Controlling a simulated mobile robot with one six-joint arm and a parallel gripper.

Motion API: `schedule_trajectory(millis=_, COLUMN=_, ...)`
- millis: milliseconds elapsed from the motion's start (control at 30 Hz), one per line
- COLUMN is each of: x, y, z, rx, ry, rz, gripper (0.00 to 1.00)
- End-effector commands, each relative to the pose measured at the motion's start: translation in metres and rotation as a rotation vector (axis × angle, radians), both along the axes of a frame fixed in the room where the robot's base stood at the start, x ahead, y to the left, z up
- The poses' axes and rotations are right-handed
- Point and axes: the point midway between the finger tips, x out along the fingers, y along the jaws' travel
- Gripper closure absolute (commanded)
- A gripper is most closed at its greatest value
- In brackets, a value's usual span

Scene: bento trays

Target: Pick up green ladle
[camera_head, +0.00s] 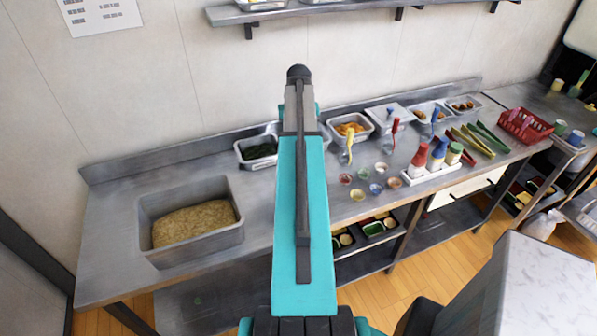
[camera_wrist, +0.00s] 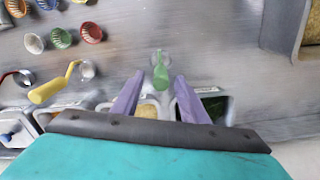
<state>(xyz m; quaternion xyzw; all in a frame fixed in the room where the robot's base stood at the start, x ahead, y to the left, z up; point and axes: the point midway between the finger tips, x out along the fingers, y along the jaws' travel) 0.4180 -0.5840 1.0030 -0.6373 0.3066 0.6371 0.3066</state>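The green ladle (camera_wrist: 161,76) shows in the wrist view, near the picture's middle, with its handle pointing toward me and its bowl at the top. My gripper (camera_wrist: 159,84) is open, with a purple finger on either side of the ladle. The fingers look apart from it; I cannot tell the height gap between them. In the head view the ladle and my gripper's fingers are hidden behind my teal arm.
A yellow ladle (camera_wrist: 55,84) lies to the left, by several small coloured cups (camera_wrist: 62,38). Metal containers (camera_head: 258,160) stand along the counter's back. A large grain-filled tub (camera_head: 150,250) is at the left. Bare counter lies around the green ladle.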

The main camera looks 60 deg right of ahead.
Motion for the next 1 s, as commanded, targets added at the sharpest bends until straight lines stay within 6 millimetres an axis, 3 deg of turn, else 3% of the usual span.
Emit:
schedule_trajectory(millis=400, x=0.000, y=0.001, z=-0.041, rx=0.001, ry=0.001, rz=-0.001, gripper=0.60)
schedule_trajectory(millis=1000, x=0.000, y=0.000, z=-0.045, rx=0.000, ry=0.000, rz=-0.002, gripper=0.60)
